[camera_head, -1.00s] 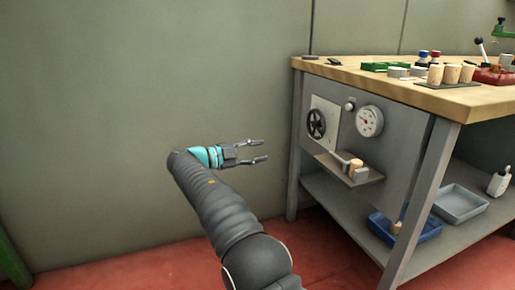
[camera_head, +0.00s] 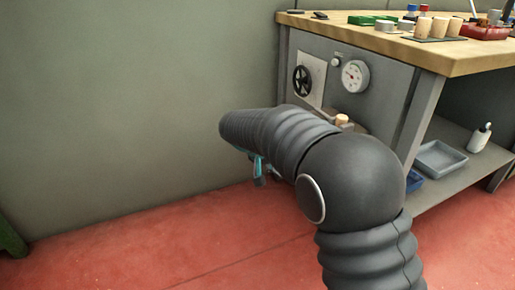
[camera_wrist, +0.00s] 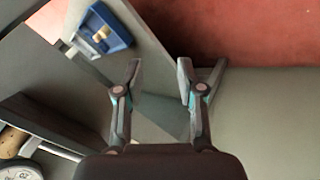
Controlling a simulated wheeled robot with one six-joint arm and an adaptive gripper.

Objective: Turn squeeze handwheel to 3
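The squeeze handwheel (camera_head: 302,81) is a dark spoked wheel on a pale plate on the grey side panel of the bench, in the head view. A round white dial gauge (camera_head: 355,76) is to its right; its numbers are too small to read there. Part of the dial also shows at the lower left of the wrist view (camera_wrist: 18,172). My gripper (camera_wrist: 158,75) is open and empty in the wrist view, its two fingers apart. In the head view my arm hides most of it, below the handwheel. The handwheel does not show clearly in the wrist view.
A small shelf with a cork (camera_head: 341,120) juts out below the dial, partly behind my arm. The wooden bench top (camera_head: 440,58) holds corks and trays. A blue tray (camera_wrist: 104,32) and a grey tray (camera_head: 440,158) sit on the lower shelf. The wall side at left is clear.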

